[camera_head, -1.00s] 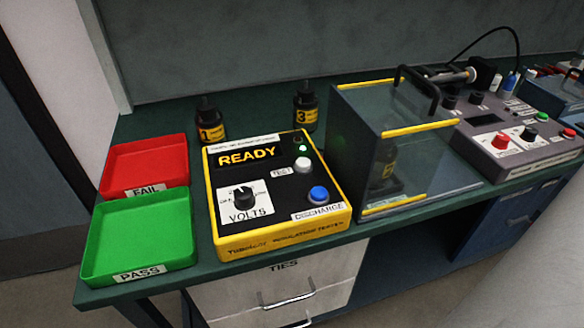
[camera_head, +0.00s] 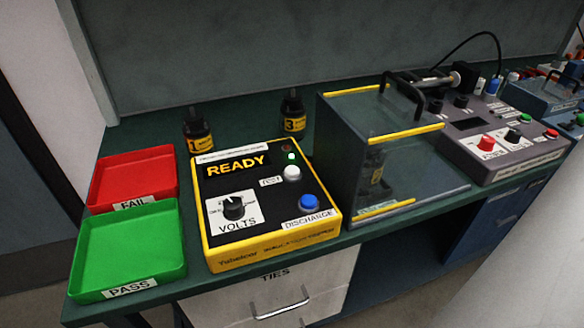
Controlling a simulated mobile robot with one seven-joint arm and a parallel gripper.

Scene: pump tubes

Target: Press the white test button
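The white test button (camera_head: 292,173) is on the top face of the yellow-edged insulation tester (camera_head: 262,249), beside a "TEST" label. A green light (camera_head: 291,156) glows just above it. The display (camera_head: 237,165) reads "READY". A blue discharge button (camera_head: 309,202) is below and to the right of the white one, and a black volts knob (camera_head: 233,207) is to its left. Nothing covers the white button. My gripper is not in view.
A red FAIL tray (camera_head: 133,179) and a green PASS tray (camera_head: 128,248) lie left of the tester, both empty. Two dark bottles (camera_head: 197,130) (camera_head: 293,115) stand behind it. A clear-walled box (camera_head: 385,130) with a black handle stands right, holding a dark bottle. A grey instrument (camera_head: 505,140) is beyond.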

